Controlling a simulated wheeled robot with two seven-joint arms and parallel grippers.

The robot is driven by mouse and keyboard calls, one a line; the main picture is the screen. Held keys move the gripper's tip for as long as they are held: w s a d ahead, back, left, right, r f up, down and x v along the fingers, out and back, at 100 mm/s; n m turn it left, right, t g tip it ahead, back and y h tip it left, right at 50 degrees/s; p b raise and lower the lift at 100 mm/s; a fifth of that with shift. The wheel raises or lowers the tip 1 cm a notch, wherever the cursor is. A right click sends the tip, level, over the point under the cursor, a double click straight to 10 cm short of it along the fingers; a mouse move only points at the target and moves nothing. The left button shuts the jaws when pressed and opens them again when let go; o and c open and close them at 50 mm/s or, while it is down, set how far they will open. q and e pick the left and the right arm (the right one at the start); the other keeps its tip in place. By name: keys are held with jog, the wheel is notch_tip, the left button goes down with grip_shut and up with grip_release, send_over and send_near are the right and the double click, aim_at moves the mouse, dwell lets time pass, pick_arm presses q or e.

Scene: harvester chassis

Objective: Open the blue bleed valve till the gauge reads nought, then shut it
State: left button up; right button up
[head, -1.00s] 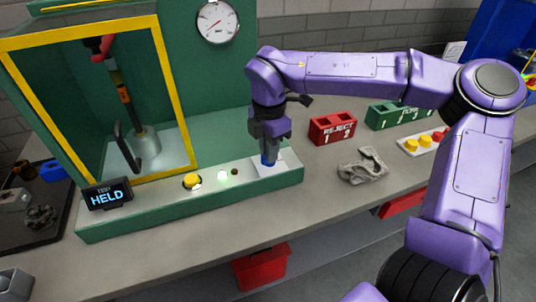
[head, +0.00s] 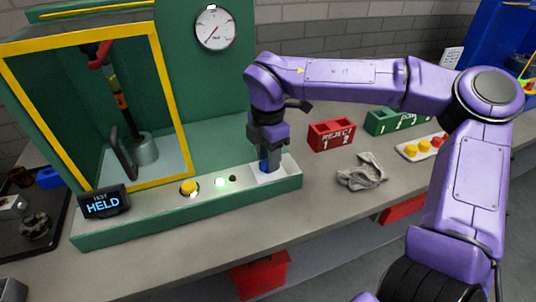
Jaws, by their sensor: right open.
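The blue bleed valve (head: 264,166) stands on a white plate at the right end of the green test bench's front ledge. My right gripper (head: 268,158) points down over the valve, with its fingers open at either side of it; whether they touch it I cannot tell. The fingers hide much of the valve. The round white gauge (head: 216,28) is on the green back panel; its red needle shows but the reading is too small to tell. My left gripper is not in view.
A yellow-framed guard (head: 180,110) stands behind. A red reject box (head: 331,135), a green box (head: 392,121) and a grey rag (head: 362,172) lie to the right.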

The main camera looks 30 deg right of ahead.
notch_tip(320, 180, up, 10)
jog(key=shift+r+b, duration=0.25)
jog(key=shift+b, duration=0.15)
dwell(0.3)
